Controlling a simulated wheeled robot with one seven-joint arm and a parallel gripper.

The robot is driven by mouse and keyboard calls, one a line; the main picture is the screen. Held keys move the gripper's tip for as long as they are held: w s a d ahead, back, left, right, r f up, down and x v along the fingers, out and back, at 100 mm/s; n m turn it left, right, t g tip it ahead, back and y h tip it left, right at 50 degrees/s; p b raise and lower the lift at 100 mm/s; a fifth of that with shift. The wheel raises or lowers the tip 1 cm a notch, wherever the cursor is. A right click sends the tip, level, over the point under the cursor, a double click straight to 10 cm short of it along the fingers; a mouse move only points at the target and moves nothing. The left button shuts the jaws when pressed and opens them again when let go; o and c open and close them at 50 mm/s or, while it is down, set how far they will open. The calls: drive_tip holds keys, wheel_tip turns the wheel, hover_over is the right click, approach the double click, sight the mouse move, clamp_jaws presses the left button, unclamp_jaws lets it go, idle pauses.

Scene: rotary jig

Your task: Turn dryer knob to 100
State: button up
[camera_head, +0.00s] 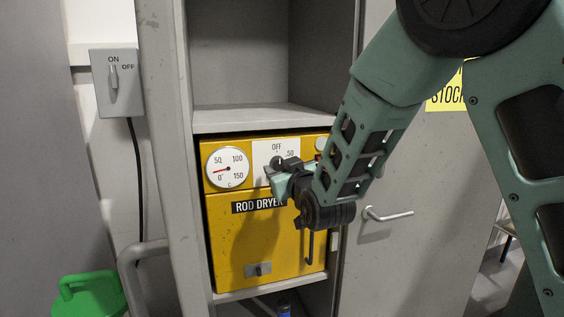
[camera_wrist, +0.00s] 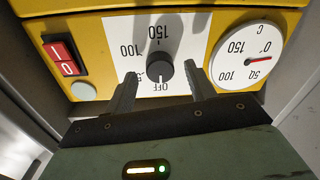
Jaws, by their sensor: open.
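The yellow rod dryer (camera_head: 300,240) sits in a grey cabinet, with a white dial plate (camera_head: 263,150) on its upper front. In the wrist view, which shows the panel upside down, the dark round knob (camera_wrist: 160,73) stands on the plate among the marks OFF, 50, 100 and 150. Its pointer seems to be on the OFF side, but is hard to read. My gripper (camera_head: 276,172) is at the plate and hides much of the knob in the head view. Its fingers (camera_wrist: 159,71) are open, one on each side of the knob, with visible gaps.
A round temperature gauge (camera_head: 227,167) is left of the dial plate, its red needle near 0. A red rocker switch (camera_wrist: 63,55) shows in the wrist view. A wall switch (camera_head: 116,83) is at the left. A door handle (camera_head: 386,214) is right of the dryer.

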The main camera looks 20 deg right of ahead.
drive_tip(key=shift+w, duration=0.5)
drive_tip(key=c, duration=1)
drive_tip(key=shift+f+b, duration=0.1)
drive_tip(key=shift+b, duration=0.25)
